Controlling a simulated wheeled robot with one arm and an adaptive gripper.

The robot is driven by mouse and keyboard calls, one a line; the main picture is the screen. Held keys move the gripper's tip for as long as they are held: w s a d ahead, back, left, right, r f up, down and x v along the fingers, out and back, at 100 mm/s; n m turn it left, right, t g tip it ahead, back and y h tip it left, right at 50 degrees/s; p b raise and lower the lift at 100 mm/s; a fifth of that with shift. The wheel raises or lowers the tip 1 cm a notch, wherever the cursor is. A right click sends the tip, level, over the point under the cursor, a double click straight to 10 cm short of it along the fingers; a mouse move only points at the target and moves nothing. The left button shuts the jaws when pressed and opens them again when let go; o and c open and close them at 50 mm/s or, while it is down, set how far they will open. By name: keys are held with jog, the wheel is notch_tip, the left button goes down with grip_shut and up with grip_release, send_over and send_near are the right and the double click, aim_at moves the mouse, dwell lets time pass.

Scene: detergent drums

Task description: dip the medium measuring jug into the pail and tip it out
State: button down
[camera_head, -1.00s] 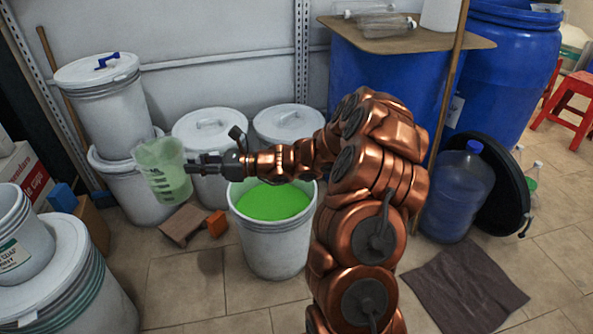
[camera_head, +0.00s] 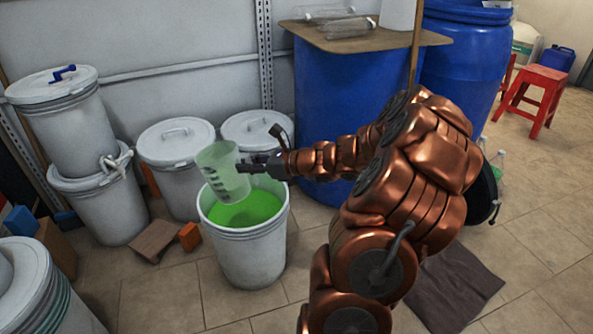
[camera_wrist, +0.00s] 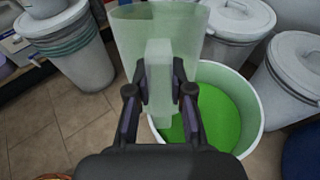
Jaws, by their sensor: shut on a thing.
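The measuring jug (camera_head: 218,174) is translucent pale green with dark marks on its side. My gripper (camera_head: 252,166) is shut on it from the right and holds it, tilted, above the pail's back left part in the head view. The white pail (camera_head: 246,262) stands on the floor with bright green liquid (camera_head: 247,208) in it. In the wrist view my gripper (camera_wrist: 160,88) closes on the jug's handle side, with the jug (camera_wrist: 130,40) beyond the fingers. The pail (camera_wrist: 252,112) is lower right there. How much liquid the jug holds is unclear.
Lidded white drums (camera_head: 172,142) stand behind the pail, with stacked ones (camera_head: 78,125) at left. A wood block (camera_head: 154,241) and an orange block (camera_head: 189,236) lie left of the pail. A blue barrel (camera_head: 335,95) with a board on top stands behind my arm.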

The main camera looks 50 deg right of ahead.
jog(key=s+d+f+m+h, duration=0.2)
jog(key=s+d+m+h, duration=0.15)
jog(key=s+d, duration=0.55)
jog(key=w+g+p, duration=0.1)
jog(key=p, duration=0.1)
jog(key=w+f+g+h+p, duration=0.1)
jog(key=w+g, duration=0.1)
jog(key=w+f+g+p, duration=0.1)
jog(key=p, duration=0.1)
jog(key=shift+w+f+n+g+h+p, duration=0.15)
jog(key=shift+w+n+g+h+p, duration=0.15)
jog(key=shift+w, duration=0.1)
jog(key=shift+p, duration=0.35)
jog(key=shift+w+r+g+p, duration=0.2)
jog(key=shift+w+g+p, duration=0.15)
jog(key=shift+p, duration=1.15)
jog(key=shift+w+a+g+p, duration=0.1)
jog(key=shift+w+g+p, duration=0.3)
jog(key=shift+p, duration=1.9)
jog(key=shift+s+f, duration=0.1)
jog(key=shift+w+a+g+h+p, duration=0.1)
jog(key=shift+w+g+h+p, duration=0.25)
jog(key=shift+p, duration=2.05)
